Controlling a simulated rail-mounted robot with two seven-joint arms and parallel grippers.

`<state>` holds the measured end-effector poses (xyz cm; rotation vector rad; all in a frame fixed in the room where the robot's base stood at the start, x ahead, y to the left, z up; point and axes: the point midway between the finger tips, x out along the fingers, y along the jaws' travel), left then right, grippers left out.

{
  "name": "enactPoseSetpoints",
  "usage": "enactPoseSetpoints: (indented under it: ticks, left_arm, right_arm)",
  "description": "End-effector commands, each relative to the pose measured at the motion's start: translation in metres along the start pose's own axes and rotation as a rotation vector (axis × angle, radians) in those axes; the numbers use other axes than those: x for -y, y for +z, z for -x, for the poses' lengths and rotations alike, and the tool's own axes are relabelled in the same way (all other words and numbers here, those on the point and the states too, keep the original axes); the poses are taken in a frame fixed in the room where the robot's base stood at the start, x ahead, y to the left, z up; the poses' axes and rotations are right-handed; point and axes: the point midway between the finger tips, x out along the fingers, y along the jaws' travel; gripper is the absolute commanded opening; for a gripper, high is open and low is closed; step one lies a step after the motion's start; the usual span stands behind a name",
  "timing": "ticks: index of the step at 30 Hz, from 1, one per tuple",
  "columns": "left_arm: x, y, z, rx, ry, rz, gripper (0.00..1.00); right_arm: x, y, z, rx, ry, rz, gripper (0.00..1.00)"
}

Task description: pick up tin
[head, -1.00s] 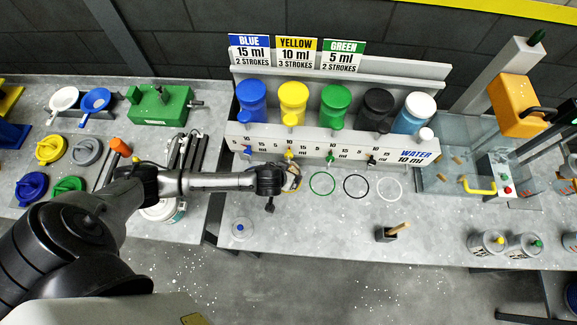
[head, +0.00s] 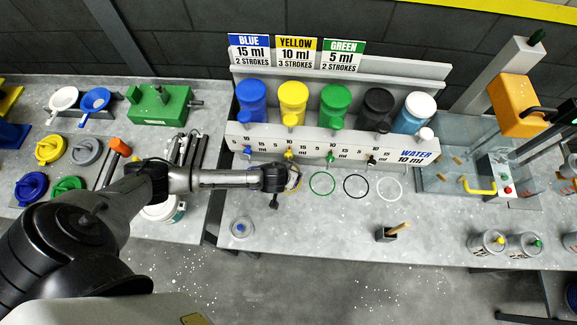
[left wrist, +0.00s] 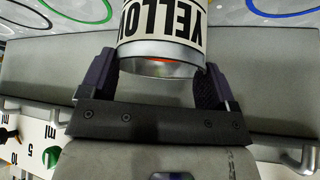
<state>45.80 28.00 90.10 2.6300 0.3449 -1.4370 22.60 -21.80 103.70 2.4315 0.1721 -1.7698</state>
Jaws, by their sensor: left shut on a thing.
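The tin (left wrist: 160,50) has a white label reading YELLOW and a bare metal rim, and fills the upper middle of the left wrist view. My left gripper (left wrist: 157,72) is shut on it, with one dark finger on each side. In the head view my left gripper (head: 284,179) is at the front of the dispenser row, below the yellow bottle. There the tin (head: 295,177) is mostly hidden behind the gripper. I cannot tell whether it touches the table. My right gripper is not in view.
The dispenser rack (head: 330,143) with several coloured bottles stands behind the gripper. A green ring (head: 322,184), a black ring (head: 356,186) and a white ring (head: 389,189) lie bare to the right.

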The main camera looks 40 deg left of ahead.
Motion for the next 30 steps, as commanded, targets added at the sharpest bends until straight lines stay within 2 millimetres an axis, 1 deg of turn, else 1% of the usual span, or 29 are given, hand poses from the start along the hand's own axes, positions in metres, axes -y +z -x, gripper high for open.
enactPoseSetpoints:
  ticks: [1, 2, 15, 17, 25, 30]
  left_arm:
    - [0.0001, 0.0001, 0.0001, 0.0, 0.0, 0.0, 0.64]
    - [0.0001, 0.0001, 0.0001, 0.0, 0.0, 0.0, 0.61]
    - [-0.0001, -0.0012, 0.0006, -0.002, 0.0, 0.0, 0.19]
    - [-0.0001, -0.0012, 0.0006, -0.002, 0.0, 0.0, 0.14]
    - [-0.0004, -0.0017, 0.0013, -0.002, 0.001, 0.0, 0.14]
    - [-0.0017, -0.0033, 0.0037, -0.001, 0.002, -0.001, 0.14]
  right_arm:
    - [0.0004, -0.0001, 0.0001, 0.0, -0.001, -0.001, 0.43]
    - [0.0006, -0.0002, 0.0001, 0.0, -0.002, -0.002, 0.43]
    - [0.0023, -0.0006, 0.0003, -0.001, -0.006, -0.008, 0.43]
    - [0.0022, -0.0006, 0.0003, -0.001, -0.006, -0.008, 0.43]
    - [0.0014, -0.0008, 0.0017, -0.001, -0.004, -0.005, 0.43]
    - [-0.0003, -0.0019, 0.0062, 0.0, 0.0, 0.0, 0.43]
